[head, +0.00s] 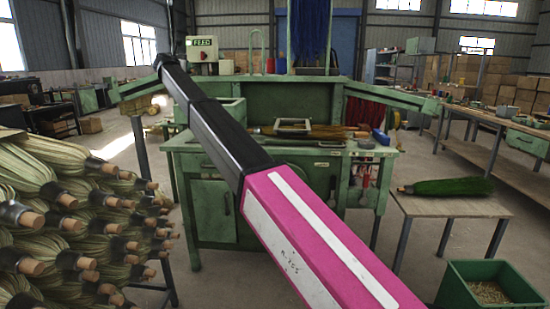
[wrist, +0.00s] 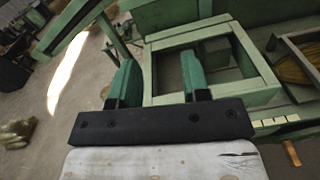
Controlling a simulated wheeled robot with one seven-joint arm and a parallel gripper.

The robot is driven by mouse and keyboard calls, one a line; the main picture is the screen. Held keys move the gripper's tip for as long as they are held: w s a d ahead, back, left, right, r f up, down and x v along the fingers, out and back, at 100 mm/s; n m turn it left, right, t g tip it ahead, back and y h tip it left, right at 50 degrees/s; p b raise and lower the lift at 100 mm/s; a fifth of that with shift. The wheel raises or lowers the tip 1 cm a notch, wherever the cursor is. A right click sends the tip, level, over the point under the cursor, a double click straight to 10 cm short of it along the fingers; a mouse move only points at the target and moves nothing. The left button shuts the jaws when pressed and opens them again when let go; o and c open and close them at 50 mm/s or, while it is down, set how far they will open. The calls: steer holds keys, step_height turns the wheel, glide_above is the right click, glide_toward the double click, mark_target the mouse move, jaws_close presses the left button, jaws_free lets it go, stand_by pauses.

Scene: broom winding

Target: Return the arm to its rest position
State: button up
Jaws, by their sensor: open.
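My gripper (wrist: 159,66) shows in the wrist view with its two green fingers spread apart and nothing between them. It is over the left part of the green workbench (head: 215,157), above or in front of a green open-topped box (wrist: 245,62); the exact gap cannot be told. In the head view my pink and black arm reaches from the lower right up to the upper left, and the gripper itself cannot be made out there.
Straw bundles with wooden handles (head: 75,215) are stacked at the left. A green brush (head: 448,187) lies on a side table (head: 455,207) at the right. A green bin (head: 490,285) stands at the lower right.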

steer(key=s+d+f+m+g+h, duration=0.15)
steer(key=d+f+m, duration=0.25)
steer(key=d+f, duration=0.85)
steer(key=s+d+f+m+g, duration=0.1)
steer(key=d+f+m+g, duration=0.3)
steer(key=d+f, duration=0.85)
steer(key=s+d+f+m+g, duration=0.2)
steer(key=s+d+f+m, duration=0.2)
steer(key=d+f, duration=0.5)
steer(key=s+d+f+m+g, duration=0.1)
steer(key=s+d+f+m, duration=0.35)
steer(key=f, duration=0.85)
steer(key=s+d+f+m+g, duration=0.5)
steer(key=s+d+f+m, duration=0.3)
steer(key=s+d+f, duration=0.9)
steer(key=s+d+f+m+g+y, duration=0.1)
steer(key=s+d+f+m, duration=0.1)
steer(key=s, duration=0.5)
steer(key=s+d+f+m+g+y, duration=0.1)
steer(key=s+d+f+m, duration=0.1)
steer(key=s, duration=0.5)
steer(key=s+d+f+m+g+y, duration=0.1)
steer(key=s+d+f+m, duration=0.1)
steer(key=s+m, duration=0.3)
steer(key=s+f, duration=0.1)
steer(key=s, duration=0.1)
steer(key=shift+s+d+f+g, duration=0.25)
steer(key=shift+s+g, duration=0.1)
steer(key=shift+s, duration=0.05)
